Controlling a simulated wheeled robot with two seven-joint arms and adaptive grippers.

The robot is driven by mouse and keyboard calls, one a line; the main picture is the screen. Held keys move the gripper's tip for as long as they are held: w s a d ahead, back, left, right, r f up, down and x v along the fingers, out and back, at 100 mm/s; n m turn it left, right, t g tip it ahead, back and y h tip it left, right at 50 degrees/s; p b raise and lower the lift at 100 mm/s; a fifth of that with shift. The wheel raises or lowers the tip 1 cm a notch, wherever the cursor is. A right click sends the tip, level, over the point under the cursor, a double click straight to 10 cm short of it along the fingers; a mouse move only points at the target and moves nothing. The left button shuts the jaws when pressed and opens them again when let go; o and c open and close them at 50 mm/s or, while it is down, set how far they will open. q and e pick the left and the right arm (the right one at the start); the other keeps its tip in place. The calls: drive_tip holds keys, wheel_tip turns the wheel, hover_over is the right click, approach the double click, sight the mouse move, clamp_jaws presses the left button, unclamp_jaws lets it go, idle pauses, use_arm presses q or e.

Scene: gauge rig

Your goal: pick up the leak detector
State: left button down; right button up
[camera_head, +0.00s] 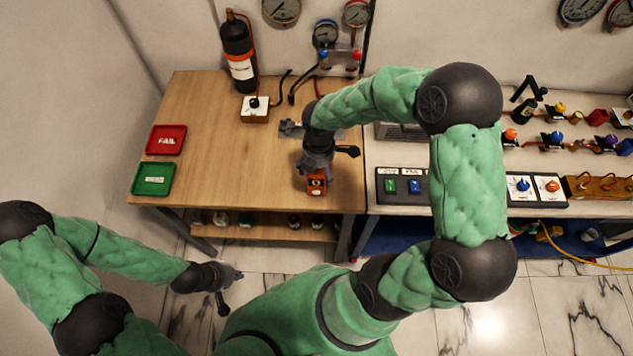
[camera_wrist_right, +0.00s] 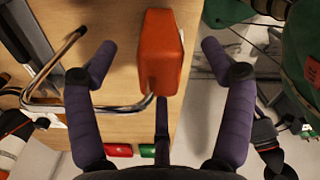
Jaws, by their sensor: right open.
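The leak detector, an orange-red box (camera_head: 316,186) with a dark face, is at the front right of the wooden bench, partly hidden by my right gripper. In the right wrist view the orange box (camera_wrist_right: 160,52) lies between the two spread purple fingers, with a visible gap on each side. A bent metal tube (camera_wrist_right: 78,98) next to the box passes by the left finger. My right gripper (camera_head: 316,163) is open and right over the detector. My left gripper (camera_head: 232,275) hangs low in front of the bench, away from the detector; its fingers are too small to judge.
A red FAIL tray (camera_head: 166,139) and a green tray (camera_head: 153,178) lie at the bench's left. A black cylinder (camera_head: 238,52) and a small white-topped box (camera_head: 255,109) stand at the back. A valve panel (camera_head: 470,186) is to the right. The bench middle is clear.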

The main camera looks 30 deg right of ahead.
drive_tip(key=shift+f, duration=0.35)
drive_tip(key=shift+c, duration=0.3)
clamp_jaws()
